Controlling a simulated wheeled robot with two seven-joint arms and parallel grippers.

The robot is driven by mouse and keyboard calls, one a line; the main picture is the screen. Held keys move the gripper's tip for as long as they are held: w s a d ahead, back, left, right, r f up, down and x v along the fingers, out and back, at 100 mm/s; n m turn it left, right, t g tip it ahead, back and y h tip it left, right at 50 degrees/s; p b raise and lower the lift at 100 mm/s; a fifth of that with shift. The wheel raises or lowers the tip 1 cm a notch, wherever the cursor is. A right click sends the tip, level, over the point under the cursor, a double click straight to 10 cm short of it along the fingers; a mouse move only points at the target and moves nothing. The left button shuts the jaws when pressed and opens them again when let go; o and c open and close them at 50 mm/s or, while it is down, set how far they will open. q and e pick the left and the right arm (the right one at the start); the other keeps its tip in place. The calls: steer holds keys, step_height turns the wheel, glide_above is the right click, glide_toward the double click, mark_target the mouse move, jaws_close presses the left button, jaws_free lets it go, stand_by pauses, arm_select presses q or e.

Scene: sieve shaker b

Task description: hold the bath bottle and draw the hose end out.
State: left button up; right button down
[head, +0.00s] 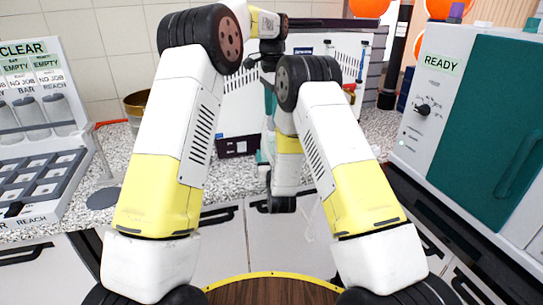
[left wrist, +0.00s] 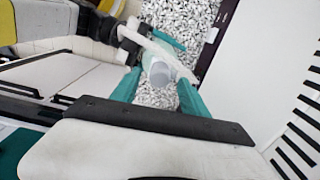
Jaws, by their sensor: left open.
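My left gripper (head: 268,105) hangs over the counter at the middle of the head view, with its teal fingers pointing down. In the left wrist view its two teal fingers (left wrist: 160,80) stand apart. A pale green bottle (left wrist: 152,58) with a grey round end shows between and beyond them. I cannot tell whether either finger touches it. Pale and black parts cross beside the bottle, and I cannot make out the hose end among them. My right arm bends down at the middle of the head view. Its gripper is mostly hidden, and its jaw state is unclear.
A teal-doored machine marked READY (head: 440,65) stands at right. A rack marked CLEAR (head: 30,52) stands at left. A white slotted panel (head: 240,95), a dark box (head: 236,146) and a brass-coloured bowl (head: 136,103) are behind. Speckled counter (head: 115,150) shows between them.

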arm_select(q)
steer(key=shift+f, duration=1.7)
jaws_close()
steer(key=shift+r, duration=0.2)
steer(key=shift+r, duration=2.85)
steer(key=shift+r, duration=2.5)
